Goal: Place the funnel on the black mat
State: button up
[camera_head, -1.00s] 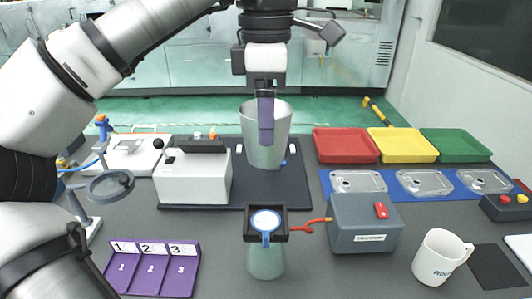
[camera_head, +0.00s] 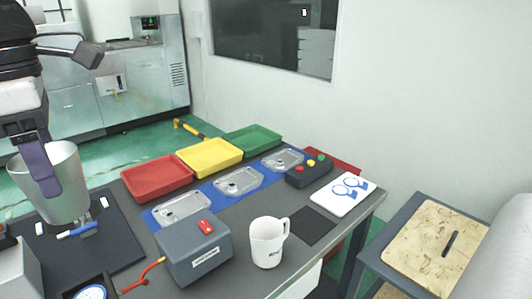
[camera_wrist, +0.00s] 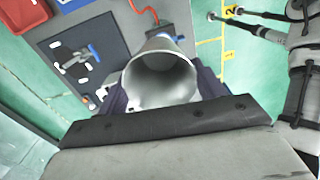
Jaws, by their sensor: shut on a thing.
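The funnel (camera_head: 68,190), a grey metal tapered vessel with a wide open mouth, is held upright at the far left of the head view. My gripper (camera_head: 38,170) is shut on its wall, one purple finger showing in front. In the wrist view the funnel's open mouth (camera_wrist: 160,78) lies between the two fingers. The black mat (camera_head: 312,226) is a small dark square, flat and bare, right of the white mug near the table's right side. The funnel is well to the left of it.
The white mug (camera_head: 268,242) and grey box (camera_head: 194,250) stand between funnel and mat. A white card (camera_head: 343,194) and button box (camera_head: 309,172) lie beside the mat. Red (camera_head: 157,178), yellow (camera_head: 209,157) and green trays (camera_head: 253,141) line the back. A dark panel (camera_head: 115,235) lies below the funnel.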

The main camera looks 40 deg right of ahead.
aim_at(308, 224)
jog(key=l+z, duration=0.15)
jog(key=z, duration=0.85)
jog(key=i+l+z, duration=0.1)
jog(key=i+l, duration=0.25)
jog(key=i, duration=0.2)
